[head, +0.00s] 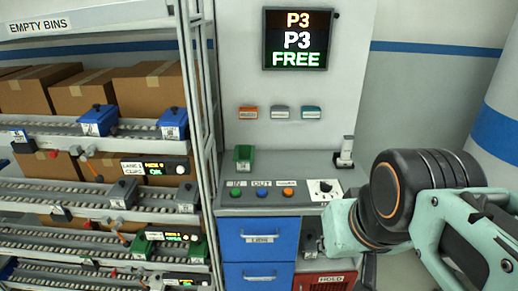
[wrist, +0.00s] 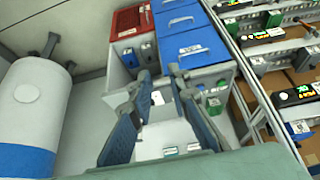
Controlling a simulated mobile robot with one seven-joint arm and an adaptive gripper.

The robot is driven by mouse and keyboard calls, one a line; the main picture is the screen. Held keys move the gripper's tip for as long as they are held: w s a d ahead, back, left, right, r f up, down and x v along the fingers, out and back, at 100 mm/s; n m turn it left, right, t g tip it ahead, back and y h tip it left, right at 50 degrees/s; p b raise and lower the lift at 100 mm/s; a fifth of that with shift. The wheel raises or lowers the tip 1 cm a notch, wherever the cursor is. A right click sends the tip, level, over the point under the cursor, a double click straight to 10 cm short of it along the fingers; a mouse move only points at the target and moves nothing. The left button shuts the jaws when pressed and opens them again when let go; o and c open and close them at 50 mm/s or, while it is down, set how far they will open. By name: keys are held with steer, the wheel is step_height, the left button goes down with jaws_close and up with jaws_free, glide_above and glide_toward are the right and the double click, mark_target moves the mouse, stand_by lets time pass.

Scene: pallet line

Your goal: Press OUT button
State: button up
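The OUT button (head: 262,194) is a small blue button on the grey console top in the head view, under an "OUT" label. A green button (head: 235,194) marked "IN" is left of it and an orange button (head: 288,192) is right of it. My gripper shows in the wrist view (wrist: 157,84) with its two dark blue fingers spread apart and nothing clearly between them. In the head view my arm reaches in from the right, and its wrist is right of the console, apart from the OUT button. The fingertips are not clear there. I cannot pick out the OUT button in the wrist view.
Blue drawers (head: 262,232) and a red "HOLD" bin (head: 325,281) are under the console. A screen (head: 298,39) above reads "P3 P3 FREE". A small green bin (head: 244,155) stands at the console's back. A roller rack (head: 95,185) with boxes is at left.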

jaws_close()
stand_by(1.2)
